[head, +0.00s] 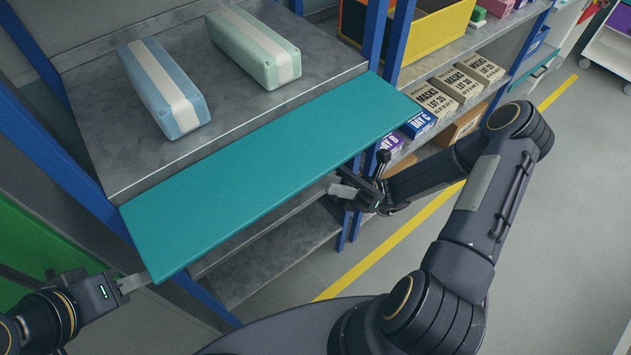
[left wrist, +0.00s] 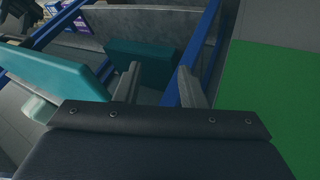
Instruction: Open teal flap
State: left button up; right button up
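The teal flap (head: 270,175) extends outward along the front edge of the upper shelf, its broad face showing. I cannot tell whether it is level or tilted. My left gripper (head: 134,283) is at the flap's near left corner. In the left wrist view its two fingers (left wrist: 160,88) are apart with nothing held. There a teal panel (left wrist: 60,72) lies left of the fingers, and another teal surface (left wrist: 145,62) shows behind them. My right gripper (head: 342,186) is beside the flap's outer edge, toward its right end; its finger gap is unclear.
A blue package (head: 160,90) and a green package (head: 255,48) lie on the grey shelf (head: 225,110). Blue posts (head: 60,150) flank it. Labelled boxes (head: 458,85) and a yellow bin (head: 435,35) fill the right rack. A green panel (left wrist: 265,100) stands at left. The right floor is open.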

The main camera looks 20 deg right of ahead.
jog(key=shift+s+d+f, duration=0.1)
jog(key=shift+d+f, duration=0.1)
jog(key=shift+d, duration=0.15)
jog(key=b+v, duration=0.4)
jog(key=v, duration=0.5)
jog(key=shift+w+a, duration=0.15)
jog(key=shift+w, duration=0.15)
dwell(0.4)
dwell(0.6)
